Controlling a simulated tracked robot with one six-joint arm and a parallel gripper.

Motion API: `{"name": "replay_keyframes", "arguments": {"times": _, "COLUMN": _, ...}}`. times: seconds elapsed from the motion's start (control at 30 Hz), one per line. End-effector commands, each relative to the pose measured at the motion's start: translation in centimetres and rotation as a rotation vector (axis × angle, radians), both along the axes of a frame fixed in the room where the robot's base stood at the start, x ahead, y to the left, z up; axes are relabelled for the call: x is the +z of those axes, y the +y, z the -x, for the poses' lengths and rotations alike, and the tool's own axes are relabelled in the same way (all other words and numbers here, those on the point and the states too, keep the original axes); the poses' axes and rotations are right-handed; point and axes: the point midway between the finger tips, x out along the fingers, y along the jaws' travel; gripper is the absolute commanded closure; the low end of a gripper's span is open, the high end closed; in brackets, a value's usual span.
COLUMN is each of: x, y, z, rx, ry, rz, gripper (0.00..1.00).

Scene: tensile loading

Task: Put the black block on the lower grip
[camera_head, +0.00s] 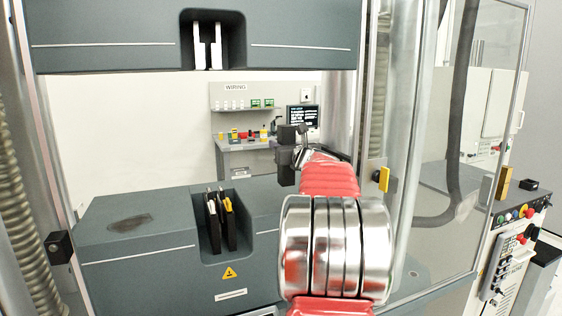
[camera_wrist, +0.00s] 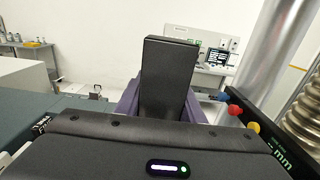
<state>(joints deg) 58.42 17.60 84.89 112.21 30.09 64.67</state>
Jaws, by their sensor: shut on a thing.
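The black block (camera_wrist: 168,80) stands up large in the wrist view, between the purple fingers of my gripper (camera_wrist: 165,100), which is shut on it. In the head view my gripper (camera_head: 288,156) is at the end of my red arm, in front of the machine's opening, with dark pieces at its tip; block and fingers are hard to tell apart there. The lower grip (camera_head: 221,222) sits in a recess of the grey machine base, with two upright dark jaws, one with a yellow part. My gripper is up and to the right of it, clear of the jaws.
The upper grip (camera_head: 207,47) hangs from the grey crosshead (camera_head: 110,40). A metal column (camera_head: 378,95) and a clear guard door (camera_head: 465,130) stand to the right. A control panel (camera_head: 510,235) is at far right. The space above the lower grip is free.

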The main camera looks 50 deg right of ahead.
Motion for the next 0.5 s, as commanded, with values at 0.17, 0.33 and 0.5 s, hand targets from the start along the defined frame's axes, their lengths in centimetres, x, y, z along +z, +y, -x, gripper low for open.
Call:
{"name": "replay_keyframes", "arguments": {"times": 0.17, "x": -0.43, "y": 0.02, "z": 0.04, "rx": 0.001, "ry": -0.003, "rz": 0.003, "gripper": 1.00}}
{"name": "replay_keyframes", "arguments": {"times": 0.33, "x": -0.38, "y": 0.01, "z": 0.05, "rx": 0.000, "ry": -0.003, "rz": 0.004, "gripper": 1.00}}
{"name": "replay_keyframes", "arguments": {"times": 0.5, "x": -0.94, "y": 0.00, "z": 0.06, "rx": 0.000, "ry": -0.003, "rz": 0.002, "gripper": 1.00}}
